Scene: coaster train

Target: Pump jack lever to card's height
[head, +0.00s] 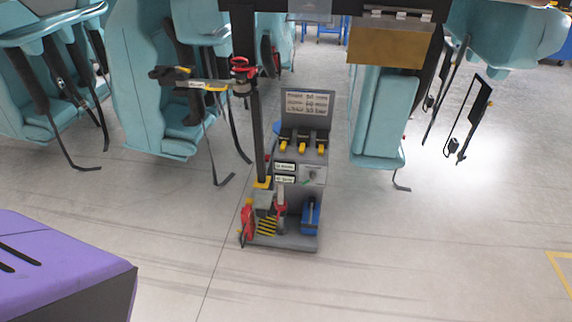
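A grey service stand (305,180) stands on the floor at the middle of the head view. Its top carries a pale card (307,103) with several lines of print, too small to read surely. On its low base is a small jack-like unit with a grey and red upright part (281,208), possibly the lever. Yellow-and-black stripes (266,226) show beside it. I cannot tell which part is the jack's lever or how high the jack stands. Neither of my grippers is in view.
Teal coaster seats (150,100) hang at the left, with another (382,120) at the right; straps dangle from them. A dark post (258,140) rises left of the stand. A purple body (60,270) fills the lower left. The floor in front is clear.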

